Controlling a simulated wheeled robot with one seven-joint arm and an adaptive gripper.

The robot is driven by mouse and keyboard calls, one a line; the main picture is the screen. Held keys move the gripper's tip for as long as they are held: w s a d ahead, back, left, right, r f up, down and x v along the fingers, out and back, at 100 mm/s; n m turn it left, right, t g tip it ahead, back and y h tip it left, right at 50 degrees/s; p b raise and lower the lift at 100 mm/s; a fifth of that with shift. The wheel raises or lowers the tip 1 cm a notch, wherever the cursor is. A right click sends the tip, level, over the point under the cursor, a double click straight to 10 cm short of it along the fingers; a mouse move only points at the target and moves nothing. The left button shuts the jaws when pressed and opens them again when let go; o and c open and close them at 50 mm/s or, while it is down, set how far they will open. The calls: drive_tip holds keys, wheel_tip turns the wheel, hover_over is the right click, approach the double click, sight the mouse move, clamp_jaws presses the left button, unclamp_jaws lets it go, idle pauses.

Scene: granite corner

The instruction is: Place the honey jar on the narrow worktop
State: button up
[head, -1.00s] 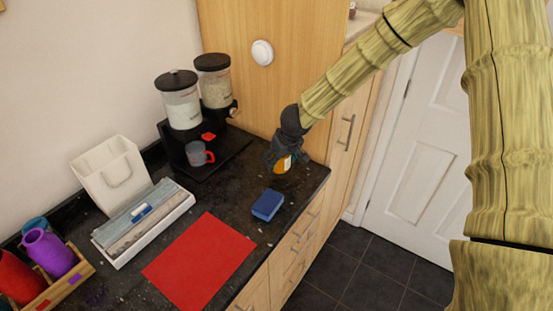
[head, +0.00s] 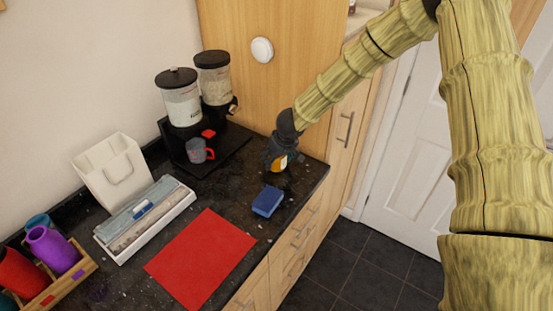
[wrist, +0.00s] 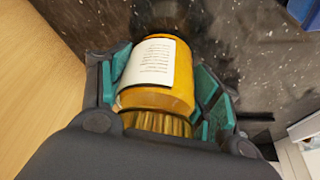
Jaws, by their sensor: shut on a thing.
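The honey jar (wrist: 160,80) is amber with a white label and a ribbed gold lid. In the wrist view my gripper (wrist: 163,85) is shut on it, with teal pads on both sides of the jar. In the head view the jar (head: 281,163) shows as a small orange patch under my gripper (head: 279,160), at the far end of the dark speckled worktop (head: 232,190). I cannot tell whether the jar's base touches the surface. Much of the jar is hidden by my gripper in the head view.
A blue sponge (head: 267,201) and a red mat (head: 202,258) lie nearer on the worktop. A dispenser stand (head: 185,145) with a grey mug (head: 197,151) is to the left. A tall wooden cabinet (head: 295,70) stands behind.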

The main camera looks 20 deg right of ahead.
drive_tip(key=o, duration=1.4)
drive_tip(key=shift+f, duration=0.15)
drive_tip(key=v, duration=1.2)
